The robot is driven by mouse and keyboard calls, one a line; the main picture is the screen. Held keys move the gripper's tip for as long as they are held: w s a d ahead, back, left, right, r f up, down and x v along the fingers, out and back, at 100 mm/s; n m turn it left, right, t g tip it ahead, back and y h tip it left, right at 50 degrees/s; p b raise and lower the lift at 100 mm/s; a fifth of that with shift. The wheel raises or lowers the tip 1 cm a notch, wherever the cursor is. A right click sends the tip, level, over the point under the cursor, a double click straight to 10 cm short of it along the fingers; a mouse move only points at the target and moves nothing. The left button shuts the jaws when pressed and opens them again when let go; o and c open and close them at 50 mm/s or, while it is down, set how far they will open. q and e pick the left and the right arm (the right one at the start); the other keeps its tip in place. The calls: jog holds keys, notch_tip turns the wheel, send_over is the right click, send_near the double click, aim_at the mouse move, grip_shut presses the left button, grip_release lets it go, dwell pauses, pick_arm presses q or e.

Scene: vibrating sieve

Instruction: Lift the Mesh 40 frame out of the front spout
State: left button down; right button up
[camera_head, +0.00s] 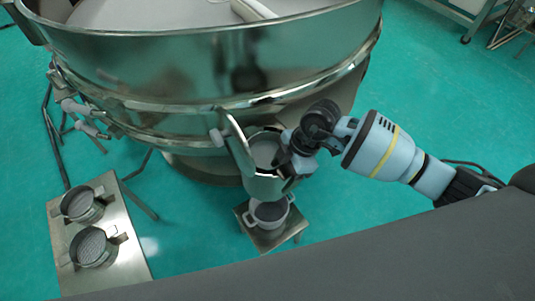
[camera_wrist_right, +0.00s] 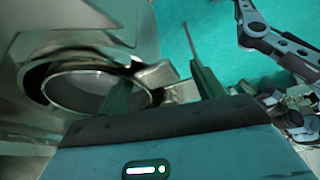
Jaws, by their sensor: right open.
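The front spout (camera_head: 238,150) is a shiny metal chute low on the sieve's near side. A round metal frame with a grey mesh face (camera_head: 264,152), seemingly the Mesh 40 frame, sits inside it; no label is legible. In the right wrist view the round frame (camera_wrist_right: 82,90) sits in the spout opening, with a metal handle tab (camera_wrist_right: 157,74) at its right. My right gripper (camera_wrist_right: 160,78) is open, with one finger on each side of that tab; contact cannot be told. In the head view my right gripper (camera_head: 288,158) is at the spout's right edge. My left gripper is not seen.
The large sieve drum (camera_head: 180,75) fills the back. A metal side table (camera_head: 125,262) at left holds two similar round frames (camera_head: 79,205). A two-handled pot (camera_head: 270,213) stands on a small stand (camera_head: 265,241) below the spout. Green floor right of the drum is open.

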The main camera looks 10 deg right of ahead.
jog(key=shift+c, duration=0.5)
